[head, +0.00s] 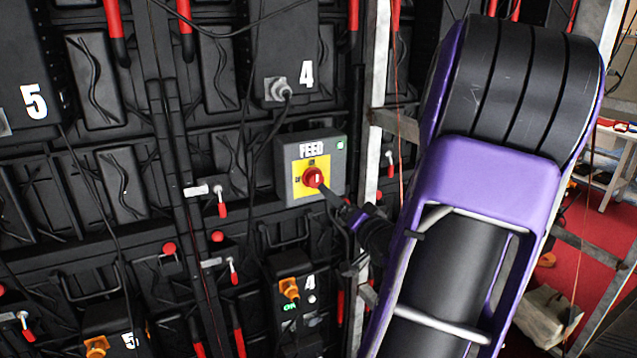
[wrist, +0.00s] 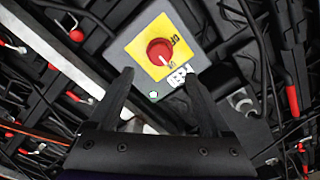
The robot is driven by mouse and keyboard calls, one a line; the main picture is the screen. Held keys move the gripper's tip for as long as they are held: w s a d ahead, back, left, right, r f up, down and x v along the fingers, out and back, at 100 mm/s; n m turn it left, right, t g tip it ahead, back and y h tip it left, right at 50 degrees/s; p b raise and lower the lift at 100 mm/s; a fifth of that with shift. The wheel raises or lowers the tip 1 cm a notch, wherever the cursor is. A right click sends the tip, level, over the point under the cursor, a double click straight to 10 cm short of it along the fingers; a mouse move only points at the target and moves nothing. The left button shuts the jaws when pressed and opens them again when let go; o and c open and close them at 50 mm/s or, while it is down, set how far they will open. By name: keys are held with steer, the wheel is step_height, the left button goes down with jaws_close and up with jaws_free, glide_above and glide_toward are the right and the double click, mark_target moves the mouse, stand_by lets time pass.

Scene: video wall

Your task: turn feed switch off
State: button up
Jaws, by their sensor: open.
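The feed switch is a red rotary knob (head: 313,178) on a yellow plate (head: 324,163), on a grey box (head: 297,146) labelled FEED. A small green light (head: 340,144) shows at the box's upper right. In the wrist view the red knob (wrist: 160,52) is ahead of the fingers, with OFF lettering beside it; its white mark points away from OFF. My gripper (wrist: 160,88) is open, its two dark fingers reaching toward the box. In the head view my gripper (head: 328,192) is close to the knob's lower right; whether it touches is unclear.
A metal upright (head: 374,100) stands just right of the box. Cables hang above it from a grey connector (head: 277,88) marked 4. Small red-handled levers (head: 221,200) and an orange plug (head: 290,290) are left of and below it. Red carpet is at right.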

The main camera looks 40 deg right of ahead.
mark_target(317, 182)
steer(key=x, duration=0.9)
steer(key=shift+w, duration=0.25)
steer(key=shift+c, duration=0.4)
jaws_close()
